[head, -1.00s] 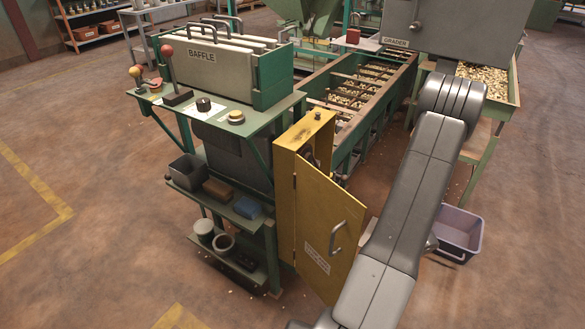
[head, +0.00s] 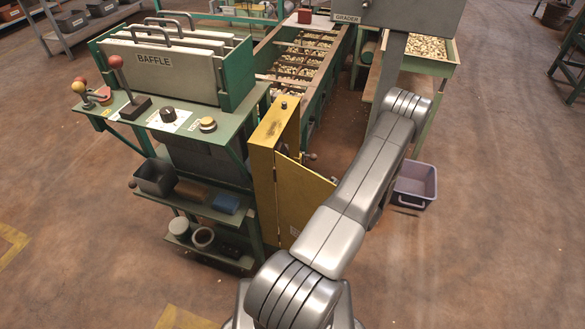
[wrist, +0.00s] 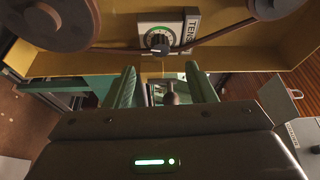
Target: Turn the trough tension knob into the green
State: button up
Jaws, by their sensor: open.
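The tension knob (wrist: 160,44) is a dark round knob at the top middle of the wrist view. It sits on a white plate with a green-marked dial (wrist: 160,32) and a partly cut-off "TENS" label. I cannot read its pointer. The plate is on the inside of the yellow cabinet (head: 265,165), whose door (head: 300,197) stands open in the head view. My gripper (wrist: 163,82) is open, with its two fingers apart below the knob in the picture and not touching it. In the head view my gripper is hidden behind my arm and the door.
In the wrist view, a dark pulley (wrist: 55,18) and another pulley (wrist: 253,8) flank the knob, with a belt running beneath it. The baffle bench (head: 150,115) stands left of the cabinet. A grey-purple bin (head: 414,186) is on the floor to the right.

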jog(key=x, duration=0.8)
jog(key=shift+w+a, duration=0.2)
jog(key=shift+a, duration=0.05)
jog(key=c, duration=1)
